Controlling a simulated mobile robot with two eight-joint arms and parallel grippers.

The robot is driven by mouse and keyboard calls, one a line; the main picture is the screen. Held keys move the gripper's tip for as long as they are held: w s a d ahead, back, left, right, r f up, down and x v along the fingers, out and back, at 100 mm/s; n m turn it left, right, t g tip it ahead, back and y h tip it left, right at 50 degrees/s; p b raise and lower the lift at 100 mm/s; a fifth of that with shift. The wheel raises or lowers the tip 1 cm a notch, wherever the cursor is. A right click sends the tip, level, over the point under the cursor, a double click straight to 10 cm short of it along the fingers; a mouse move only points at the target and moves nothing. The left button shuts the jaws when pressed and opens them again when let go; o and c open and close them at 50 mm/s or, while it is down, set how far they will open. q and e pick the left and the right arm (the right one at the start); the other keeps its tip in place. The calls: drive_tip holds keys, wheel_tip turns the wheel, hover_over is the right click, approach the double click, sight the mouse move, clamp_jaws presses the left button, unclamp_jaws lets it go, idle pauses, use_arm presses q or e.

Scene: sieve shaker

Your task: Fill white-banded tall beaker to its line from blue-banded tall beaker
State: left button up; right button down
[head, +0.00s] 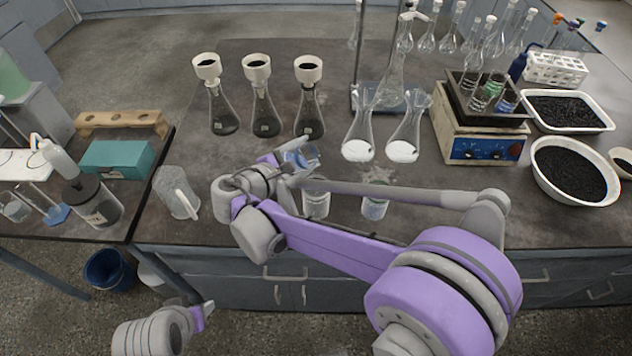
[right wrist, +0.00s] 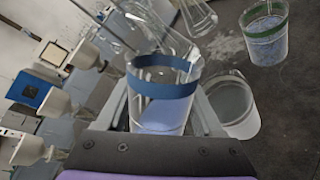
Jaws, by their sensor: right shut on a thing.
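My right gripper (head: 290,168) is shut on the blue-banded beaker (head: 305,154), raised above the bench's front edge. In the right wrist view this beaker (right wrist: 163,95) sits between the fingers, with pale bluish contents below its blue band. It looks tilted in the head view; I see no stream leaving it. A clear beaker with a pale rim (head: 316,200), apparently the white-banded one, stands below and close by; it also shows in the right wrist view (right wrist: 240,108). Its fill level is unclear. My left gripper (head: 203,312) is low at the lower left, its jaws unclear.
A green-banded beaker (right wrist: 265,35) with bluish contents stands right of the pale-rimmed beaker; it also shows in the head view (head: 375,207). Two flasks with white contents (head: 358,150) stand behind. Three funnel-topped flasks (head: 262,108) stand back left.

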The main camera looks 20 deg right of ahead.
drive_tip(key=shift+r+m+p, duration=0.2)
drive_tip(key=shift+m+p, duration=0.1)
drive_tip(key=shift+p, duration=0.1)
idle(1.0)
drive_tip(key=shift+f+m+y, duration=0.4)
drive_tip(key=shift+m+y, duration=0.2)
idle(1.9)
drive_tip(key=shift+r+m+t+y+p, duration=0.3)
drive_tip(key=shift+r+m+t+p, duration=0.1)
drive_tip(key=shift+m+p, duration=0.25)
idle(2.5)
drive_tip(key=shift+f, duration=0.15)
idle(0.5)
